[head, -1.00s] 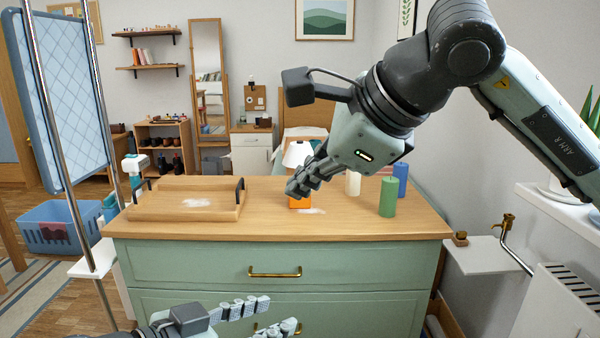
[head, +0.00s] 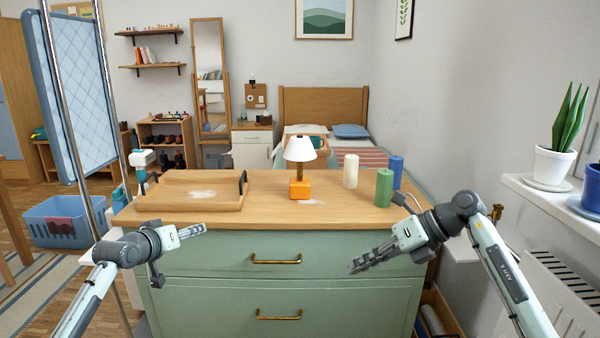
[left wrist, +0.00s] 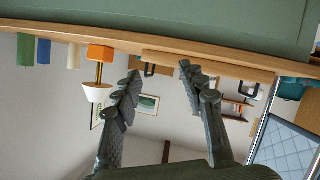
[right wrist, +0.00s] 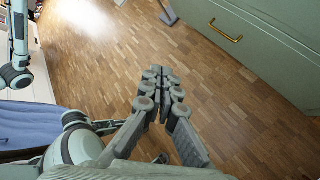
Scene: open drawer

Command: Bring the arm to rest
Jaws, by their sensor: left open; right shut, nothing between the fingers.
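My right gripper (head: 370,263) is shut and empty, in front of the right part of the green drawer front, clear of the dresser top. In the right wrist view its closed fingers (right wrist: 163,90) point over the wooden floor. My left gripper (head: 192,231) is open and empty in front of the dresser's left part. In the left wrist view its two fingers (left wrist: 158,75) are spread with nothing between them. The green dresser (head: 225,275) has a wooden top and two drawers with brass handles; both drawers look closed.
On the dresser top are a wooden tray (head: 165,204), a lamp with an orange base (head: 300,189), and white (head: 350,171), green (head: 384,188) and blue (head: 396,172) candles. A folding screen (head: 75,95) stands left. A radiator (head: 560,285) and a sill with plants are at right.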

